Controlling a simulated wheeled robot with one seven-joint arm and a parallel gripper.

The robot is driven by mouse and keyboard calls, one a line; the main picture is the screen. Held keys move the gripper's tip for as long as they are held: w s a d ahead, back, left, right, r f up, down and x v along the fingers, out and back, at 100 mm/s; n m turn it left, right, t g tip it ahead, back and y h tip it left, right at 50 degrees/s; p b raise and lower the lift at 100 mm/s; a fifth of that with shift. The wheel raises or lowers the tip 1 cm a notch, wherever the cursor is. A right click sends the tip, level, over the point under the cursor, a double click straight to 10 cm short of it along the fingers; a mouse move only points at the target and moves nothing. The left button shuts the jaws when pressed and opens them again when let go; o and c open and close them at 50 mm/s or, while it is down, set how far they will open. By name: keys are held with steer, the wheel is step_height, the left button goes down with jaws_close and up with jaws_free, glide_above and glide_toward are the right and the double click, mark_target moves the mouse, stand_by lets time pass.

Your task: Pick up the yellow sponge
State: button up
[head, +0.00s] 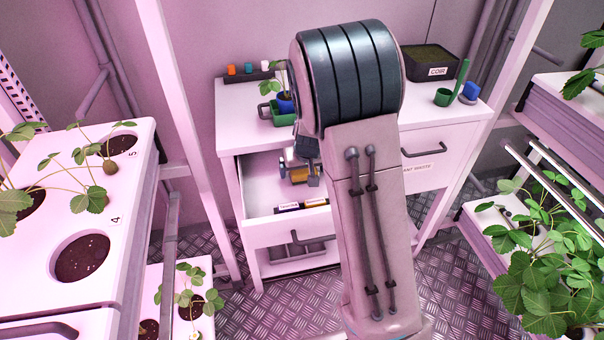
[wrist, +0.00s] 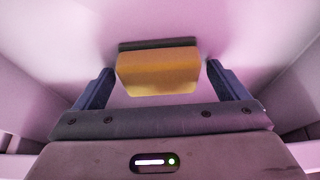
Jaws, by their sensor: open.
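The yellow sponge (wrist: 157,72) has a dark strip along its far edge and lies on the pale floor of the open drawer (head: 262,192). In the wrist view it sits between the two blue fingers of my gripper (wrist: 158,82), with a gap on each side. The gripper is open and does not hold it. In the head view my gripper (head: 299,172) reaches down into the drawer, and a small yellow patch of the sponge (head: 296,175) shows there. My arm hides part of the drawer's right side.
Dark marker-like items (head: 301,207) lie at the drawer's front. A potted plant (head: 286,101) in a green tray stands on the cabinet top above the drawer. A coir tray (head: 430,63) and a green cup (head: 443,97) stand to the right. Plant racks flank both sides.

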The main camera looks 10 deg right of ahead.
steer(key=c, duration=1)
steer(key=shift+c, duration=0.2)
step_height(320, 180, up, 18)
steer(key=p, duration=0.2)
